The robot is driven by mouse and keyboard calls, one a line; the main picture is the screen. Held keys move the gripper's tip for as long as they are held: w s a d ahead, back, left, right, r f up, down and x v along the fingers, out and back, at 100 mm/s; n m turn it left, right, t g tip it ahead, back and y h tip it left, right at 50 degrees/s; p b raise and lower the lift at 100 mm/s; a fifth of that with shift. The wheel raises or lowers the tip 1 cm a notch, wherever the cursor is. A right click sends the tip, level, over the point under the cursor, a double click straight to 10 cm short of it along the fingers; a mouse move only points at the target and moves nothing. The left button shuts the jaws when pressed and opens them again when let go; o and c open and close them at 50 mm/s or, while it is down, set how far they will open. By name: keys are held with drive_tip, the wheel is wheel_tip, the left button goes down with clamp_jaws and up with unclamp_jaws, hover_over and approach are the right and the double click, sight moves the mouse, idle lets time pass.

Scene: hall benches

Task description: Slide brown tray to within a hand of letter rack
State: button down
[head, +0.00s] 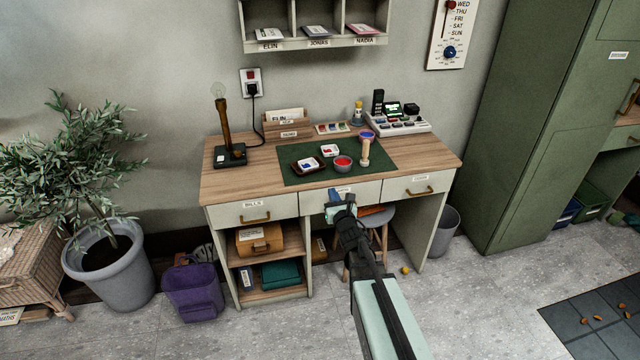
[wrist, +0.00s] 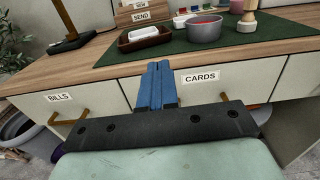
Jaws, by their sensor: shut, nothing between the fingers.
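The brown tray (head: 297,171) is small and dark and lies on the left part of the green mat, with a white dish (head: 308,163) in it. It also shows in the wrist view (wrist: 142,46). The wooden letter rack (head: 275,128) stands behind it at the back of the desk, with a clear gap between them; the wrist view shows its lower front (wrist: 124,18). My gripper (head: 333,194) is shut and empty, its blue fingers (wrist: 158,68) in front of the desk's front edge, apart from the tray.
A grey bowl (wrist: 205,32) with red contents and a wooden-handled stamp (head: 365,150) stand right of the tray on the green mat (head: 375,175). A lamp (head: 230,155) stands at left. Bare desk lies left of the mat.

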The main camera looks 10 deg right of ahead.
drive_tip(key=w+a+r, duration=0.3)
drive_tip(key=a+r, duration=0.3)
drive_tip(key=r, duration=0.5)
drive_tip(key=w+a+r, duration=0.3)
drive_tip(key=a+r, duration=0.3)
drive_tip(key=r, duration=0.5)
drive_tip(key=g, duration=0.9)
approach(299, 178)
drive_tip(key=f, duration=0.3)
drive_tip(key=shift+s+a+f+m+h, duration=0.1)
drive_tip(key=shift+s+a+m+h, duration=0.15)
drive_tip(key=shift+a+m+h, duration=0.15)
drive_tip(key=w, duration=0.3)
drive_tip(key=shift+d+f, duration=0.1)
drive_tip(key=shift+d, duration=0.05)
drive_tip(key=shift+w, duration=0.5)
